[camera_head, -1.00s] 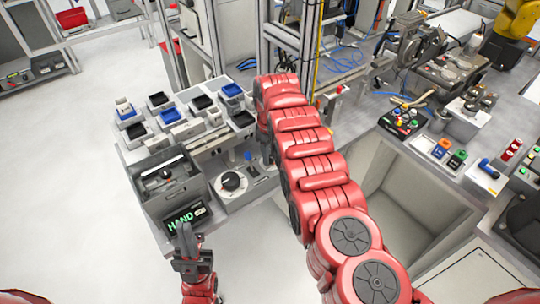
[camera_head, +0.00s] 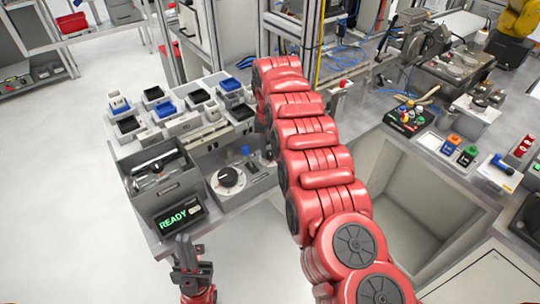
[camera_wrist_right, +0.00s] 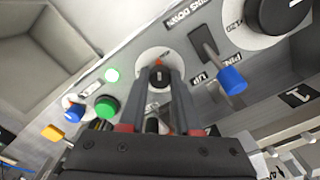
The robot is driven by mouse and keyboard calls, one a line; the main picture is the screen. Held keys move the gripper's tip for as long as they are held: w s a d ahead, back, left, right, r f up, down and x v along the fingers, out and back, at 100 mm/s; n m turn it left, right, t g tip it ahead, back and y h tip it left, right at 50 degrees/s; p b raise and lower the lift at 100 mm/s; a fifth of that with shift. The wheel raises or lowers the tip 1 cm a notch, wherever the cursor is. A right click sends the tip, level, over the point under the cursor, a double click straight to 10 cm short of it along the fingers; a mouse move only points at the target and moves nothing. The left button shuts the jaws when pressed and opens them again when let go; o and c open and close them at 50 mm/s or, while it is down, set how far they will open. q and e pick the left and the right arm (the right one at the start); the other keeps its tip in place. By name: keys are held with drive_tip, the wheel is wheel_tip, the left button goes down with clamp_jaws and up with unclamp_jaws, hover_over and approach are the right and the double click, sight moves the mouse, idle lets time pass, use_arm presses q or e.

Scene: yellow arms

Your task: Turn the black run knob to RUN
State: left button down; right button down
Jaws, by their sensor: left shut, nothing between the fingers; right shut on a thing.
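The black run knob (camera_wrist_right: 158,76) sits on a round white plate with a small red-orange mark above it in the right wrist view. My right gripper (camera_wrist_right: 159,82) is shut on this knob, one finger on each side. In the head view my red right arm hides the knob and the right gripper. My left gripper (camera_head: 185,247) is shut and empty, low at the left in front of the bench. A small display (camera_head: 180,218) on the bench shows green READY.
Trays (camera_head: 158,98) fill the bench's back left.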

sight(271, 152)
drive_tip(key=shift+w+m+b, duration=0.1)
drive_tip(key=shift+m+b, duration=0.85)
drive_tip(key=shift+m, duration=0.55)
drive_tip(key=c, duration=0.6)
unclamp_jaws()
drive_tip(key=shift+r, duration=0.15)
drive_tip(key=shift+r, duration=0.3)
wheel_tip(271, 152, up, 5)
drive_tip(key=shift+d+r+p, duration=0.1)
drive_tip(key=shift+d+p, duration=0.05)
drive_tip(key=shift+p, duration=0.85)
wheel_tip(271, 152, up, 11)
drive_tip(key=p, duration=1.1)
drive_tip(key=shift+r, duration=0.2)
